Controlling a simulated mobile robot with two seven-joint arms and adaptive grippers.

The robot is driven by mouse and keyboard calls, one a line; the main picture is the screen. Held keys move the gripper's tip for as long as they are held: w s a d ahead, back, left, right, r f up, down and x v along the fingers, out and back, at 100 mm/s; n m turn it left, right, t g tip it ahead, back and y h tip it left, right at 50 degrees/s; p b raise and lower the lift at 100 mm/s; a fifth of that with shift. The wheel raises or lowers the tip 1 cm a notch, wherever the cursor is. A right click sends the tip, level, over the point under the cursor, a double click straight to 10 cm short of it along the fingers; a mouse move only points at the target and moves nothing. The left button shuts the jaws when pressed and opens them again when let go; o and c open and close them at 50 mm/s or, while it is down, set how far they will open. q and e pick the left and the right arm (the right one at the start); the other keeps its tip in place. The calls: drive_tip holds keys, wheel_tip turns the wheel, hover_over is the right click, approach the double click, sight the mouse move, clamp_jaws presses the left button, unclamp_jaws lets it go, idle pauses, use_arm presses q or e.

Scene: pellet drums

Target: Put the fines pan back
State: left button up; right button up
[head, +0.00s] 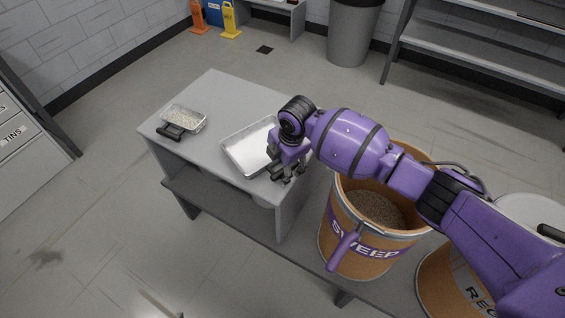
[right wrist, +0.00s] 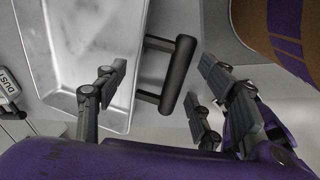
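A shallow, empty silver pan (head: 248,148) lies on the grey table, and no label on it names it as the fines pan. In the right wrist view the pan (right wrist: 90,50) shows a black bar handle (right wrist: 178,75) on its right side. A smaller pan of pale pellets (head: 186,117) with a black handle sits at the table's left. My right gripper (head: 284,174) is at the silver pan's right end. Its fingers (right wrist: 162,68) are open, spread to either side of the handle, and hold nothing; contact cannot be told. My left gripper is out of view.
The grey table (head: 215,92) has bare top at the back. An orange drum marked SWEEP (head: 365,248), holding brown pellets, stands right of the table under my right arm. Another orange drum (head: 440,285) stands at the lower right. Open floor lies left of the table.

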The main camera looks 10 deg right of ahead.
drive_tip(key=p+v, duration=0.1)
drive_tip(key=v, duration=1.1)
drive_tip(key=shift+r, duration=0.15)
idle(1.1)
